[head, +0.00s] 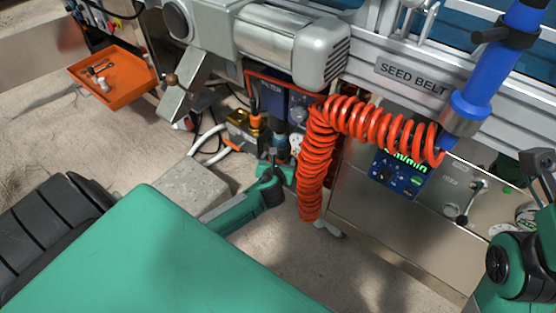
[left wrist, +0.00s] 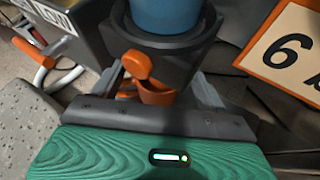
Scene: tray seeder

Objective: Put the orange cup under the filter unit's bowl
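In the left wrist view, the filter unit's dark bowl (left wrist: 165,60) with a blue upper part stands in front of my left gripper (left wrist: 158,85). The small orange cup (left wrist: 157,94) shows below the bowl, between my grey fingers. An orange rounded knob (left wrist: 136,64) is in front of the bowl. The fingers look spread, with gaps beside the cup; their tips are partly hidden. In the head view, the filter unit (head: 270,98) stands below the grey motor, and my left gripper (head: 274,176) reaches its lower part. My right gripper (head: 540,168) is at the right edge, its fingers unclear.
A coiled red hose (head: 312,170) hangs close to the right of my left gripper. A concrete block (head: 190,187) lies left of my forearm. An orange tray (head: 113,80) with small tools is further left. A sign with a 6 (left wrist: 292,55) stands right of the bowl.

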